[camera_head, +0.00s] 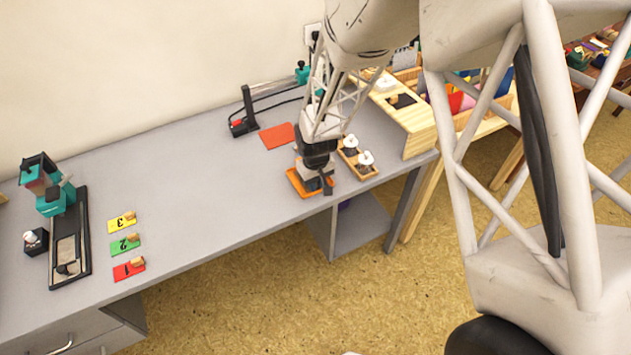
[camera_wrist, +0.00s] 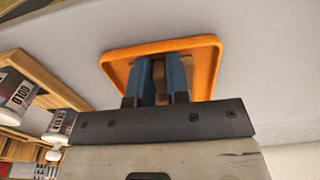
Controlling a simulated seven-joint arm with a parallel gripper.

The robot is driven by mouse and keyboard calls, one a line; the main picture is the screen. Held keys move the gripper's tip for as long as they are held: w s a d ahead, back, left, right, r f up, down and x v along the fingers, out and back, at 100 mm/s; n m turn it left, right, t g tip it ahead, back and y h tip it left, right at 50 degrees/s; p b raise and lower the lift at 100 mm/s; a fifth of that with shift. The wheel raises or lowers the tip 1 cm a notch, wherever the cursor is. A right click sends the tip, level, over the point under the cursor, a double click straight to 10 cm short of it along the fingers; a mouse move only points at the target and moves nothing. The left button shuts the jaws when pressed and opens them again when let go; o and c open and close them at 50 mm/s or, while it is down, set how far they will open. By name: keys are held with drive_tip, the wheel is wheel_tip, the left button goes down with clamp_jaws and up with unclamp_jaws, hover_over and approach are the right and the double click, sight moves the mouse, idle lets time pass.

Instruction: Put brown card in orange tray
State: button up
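The orange tray (camera_head: 295,182) lies on the grey desk near its front right edge. My gripper (camera_head: 318,184) points down over the tray. In the wrist view, the tray (camera_wrist: 206,48) lies behind my two blue-grey fingers (camera_wrist: 160,80). The fingers are a small gap apart. A brown piece, seemingly the brown card (camera_wrist: 158,74), shows in the gap, in line with the tray. Most of it is hidden by the fingers. I cannot tell whether they touch it or whether it rests on the tray.
A wooden holder (camera_head: 362,177) with white-topped bottles stands close right of the tray. An orange-red sheet (camera_head: 279,136) lies behind. Yellow (camera_head: 122,224), green (camera_head: 125,244) and red (camera_head: 129,268) numbered cards lie left, near a black tray (camera_head: 84,240). The middle desk is clear.

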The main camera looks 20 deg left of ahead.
drive_tip(key=shift+o, duration=0.3)
wheel_tip(320, 180, up, 13)
drive_tip(key=shift+s, duration=0.15)
drive_tip(key=shift+d+f, duration=0.1)
idle(0.6)
idle(0.4)
drive_tip(key=s+d+r+m+t, duration=0.1)
drive_tip(key=s+d+r+m, duration=0.15)
drive_tip(key=d+r, duration=0.65)
drive_tip(key=s+d+r+m, duration=0.2)
drive_tip(key=s+d+r, duration=0.2)
drive_tip(key=d+r, duration=0.55)
drive_tip(key=s+d+r+m, duration=0.2)
drive_tip(key=s+d, duration=0.7)
drive_tip(key=s+d+r+m+t, duration=0.1)
drive_tip(key=s+d+r+m, duration=0.1)
drive_tip(key=s+d, duration=0.7)
drive_tip(key=shift+s+d+r+m+t, duration=0.3)
drive_tip(key=shift+d+r+m, duration=0.05)
